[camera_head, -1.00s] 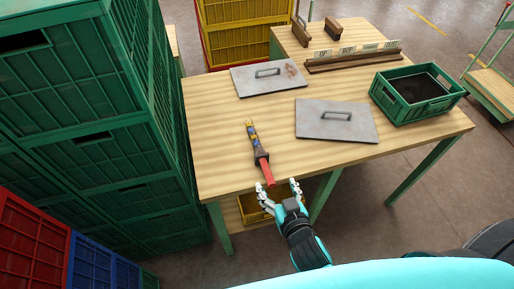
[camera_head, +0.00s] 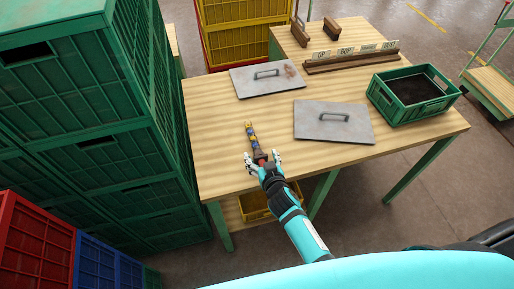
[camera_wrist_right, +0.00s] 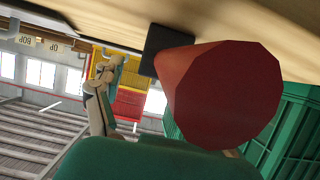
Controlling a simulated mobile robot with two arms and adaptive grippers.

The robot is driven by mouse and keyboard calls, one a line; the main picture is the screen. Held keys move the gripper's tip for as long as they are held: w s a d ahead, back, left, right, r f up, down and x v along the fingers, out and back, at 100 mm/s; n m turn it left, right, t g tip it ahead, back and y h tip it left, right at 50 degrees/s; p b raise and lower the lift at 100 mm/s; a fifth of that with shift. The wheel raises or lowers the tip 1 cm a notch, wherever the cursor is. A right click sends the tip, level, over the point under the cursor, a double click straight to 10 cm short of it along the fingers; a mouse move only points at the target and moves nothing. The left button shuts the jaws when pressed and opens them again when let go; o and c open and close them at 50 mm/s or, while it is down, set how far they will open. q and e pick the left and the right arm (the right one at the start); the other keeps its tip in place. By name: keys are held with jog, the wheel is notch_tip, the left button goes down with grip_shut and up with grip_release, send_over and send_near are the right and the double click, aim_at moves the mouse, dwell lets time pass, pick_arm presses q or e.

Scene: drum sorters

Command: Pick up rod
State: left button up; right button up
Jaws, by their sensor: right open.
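The rod (camera_head: 251,135) lies on the wooden table near its front left edge. Its far part is banded yellow and blue, and its near part is a red handle. My right gripper (camera_head: 262,159) is open, with one finger on each side of the handle; it covers most of the red in the head view. In the right wrist view the red handle end (camera_wrist_right: 225,95) looms large, with a dark collar behind it and one of my fingers to its left. I cannot tell whether the fingers touch it. My left gripper is not in view.
Two grey metal plates with handles, left (camera_head: 267,80) and right (camera_head: 334,123), lie on the table (camera_head: 215,135). A green crate (camera_head: 411,94) stands at its right. Stacked green crates (camera_head: 90,110) rise close on the left. A yellow bin (camera_head: 254,207) sits below the table.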

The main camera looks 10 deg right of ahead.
jog(key=shift+w+f, duration=0.3)
jog(key=shift+w, duration=0.2)
jog(key=shift+s, duration=0.1)
jog(key=shift+c, duration=1)
grip_shut()
jog(key=shift+r, duration=0.1)
